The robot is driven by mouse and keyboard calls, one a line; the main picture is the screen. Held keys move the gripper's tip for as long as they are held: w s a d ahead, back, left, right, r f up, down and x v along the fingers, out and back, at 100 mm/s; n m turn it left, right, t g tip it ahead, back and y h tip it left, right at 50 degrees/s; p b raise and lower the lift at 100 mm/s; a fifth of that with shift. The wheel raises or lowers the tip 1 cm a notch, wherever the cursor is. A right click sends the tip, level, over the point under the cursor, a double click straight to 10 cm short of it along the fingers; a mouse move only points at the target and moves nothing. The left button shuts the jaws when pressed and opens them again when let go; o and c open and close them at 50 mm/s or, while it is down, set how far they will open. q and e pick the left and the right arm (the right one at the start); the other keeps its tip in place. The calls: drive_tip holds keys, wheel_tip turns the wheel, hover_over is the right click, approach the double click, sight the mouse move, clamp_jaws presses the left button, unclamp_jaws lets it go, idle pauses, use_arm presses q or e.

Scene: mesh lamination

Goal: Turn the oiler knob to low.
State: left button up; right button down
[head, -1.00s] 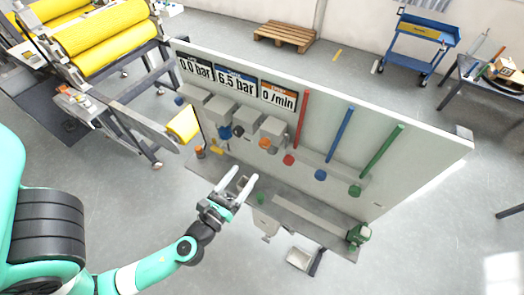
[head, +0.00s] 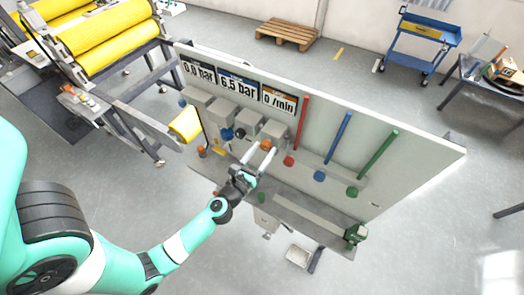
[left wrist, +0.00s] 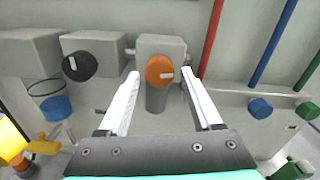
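The orange knob (left wrist: 159,71), below the "0 /min" display and likely the oiler knob, sits on a grey box (left wrist: 160,44) in the left wrist view. Its white pointer mark points right. It also shows in the head view (head: 266,145). My left gripper (left wrist: 166,82) is open, its two white fingers reaching toward the orange knob with a gap on both sides. In the head view the left gripper (head: 261,156) is just in front of and below that knob. A black knob (left wrist: 80,66) sits on the box to its left. My right gripper is not in view.
The panel (head: 420,155) carries red (head: 302,125), blue (head: 339,145) and green (head: 379,160) rods to the right of the knob. Yellow rollers (head: 105,45) stand at upper left.

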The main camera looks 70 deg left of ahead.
use_arm(q)
clamp_jaws()
drive_tip(key=shift+n, duration=0.4)
drive_tip(key=n+b, duration=0.1)
drive_tip(key=n, duration=0.1)
drive_tip(key=shift+n, duration=0.4)
drive_tip(key=n+b, duration=0.1)
drive_tip(key=n, duration=0.3)
drive_tip(key=shift+w+d+n, duration=0.1)
drive_tip(key=shift+d+n, duration=0.05)
drive_tip(key=shift+n, duration=0.15)
drive_tip(key=n+b, duration=0.1)
drive_tip(key=n, duration=0.2)
drive_tip(key=shift+r+n, duration=0.1)
drive_tip(key=shift+n, duration=0.2)
drive_tip(key=shift+r+n+b, duration=0.15)
drive_tip(key=shift+n+b, duration=0.6)
drive_tip(key=shift+n, duration=1.25)
